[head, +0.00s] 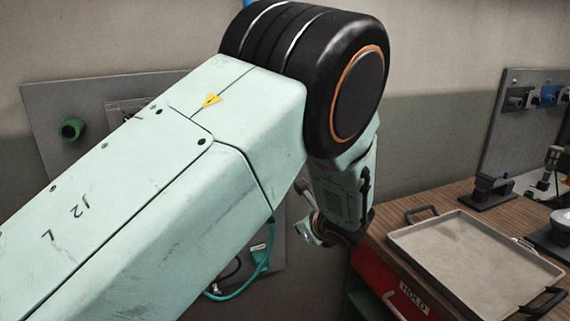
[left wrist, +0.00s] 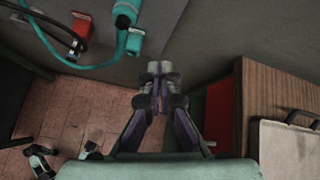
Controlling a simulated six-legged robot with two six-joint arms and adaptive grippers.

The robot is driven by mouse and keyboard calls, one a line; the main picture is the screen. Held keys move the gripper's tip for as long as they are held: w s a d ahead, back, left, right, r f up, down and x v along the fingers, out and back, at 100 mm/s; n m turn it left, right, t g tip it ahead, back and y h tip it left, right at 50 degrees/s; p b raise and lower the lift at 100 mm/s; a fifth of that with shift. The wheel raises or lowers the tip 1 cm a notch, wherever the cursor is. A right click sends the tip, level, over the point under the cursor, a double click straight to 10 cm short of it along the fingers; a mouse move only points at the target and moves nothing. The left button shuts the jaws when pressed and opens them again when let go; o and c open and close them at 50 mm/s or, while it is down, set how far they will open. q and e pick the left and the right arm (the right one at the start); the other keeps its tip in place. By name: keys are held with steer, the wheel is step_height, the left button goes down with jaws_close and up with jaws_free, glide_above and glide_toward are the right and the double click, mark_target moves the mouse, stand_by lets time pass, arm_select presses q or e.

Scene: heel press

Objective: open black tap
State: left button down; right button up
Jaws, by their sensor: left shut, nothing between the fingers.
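My left arm crosses the middle of the head view and hides much of the wall panel behind it. In the left wrist view my left gripper (left wrist: 160,70) points at the grey wall, its fingers shut with nothing between them. In the head view a dark tap-like fitting (head: 518,98) sits on the grey panel at the far right, beside a blue one (head: 548,96). I cannot tell for sure whether this dark fitting is the black tap. My left gripper is well away from it, to its left and lower. My right gripper is not in view.
A metal tray (head: 470,255) with black handles lies on the wooden bench, above a red drawer (head: 380,282). A black device (head: 492,190) stands behind the tray. A green knob (head: 70,128) is on the left panel. A teal hose (left wrist: 75,65) hangs left of my gripper.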

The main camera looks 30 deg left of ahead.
arm_select(q)
steer(key=w+a+r+m+t+y, duration=0.1)
steer(key=w+r+t+y, duration=0.1)
steer(key=r, duration=0.4)
steer(key=w+a+r+m+t+y, duration=0.1)
steer(key=w+r+m+y, duration=0.1)
steer(key=r, duration=0.3)
steer(key=shift+a+r+m+t+y, duration=0.2)
steer(key=shift+r+m+t+y, duration=0.1)
steer(key=shift+r+t, duration=0.1)
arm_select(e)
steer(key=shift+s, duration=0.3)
arm_select(q)
steer(key=shift+s+a, duration=0.1)
steer(key=shift+a, duration=0.15)
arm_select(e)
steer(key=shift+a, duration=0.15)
arm_select(q)
steer(key=shift+a, duration=0.1)
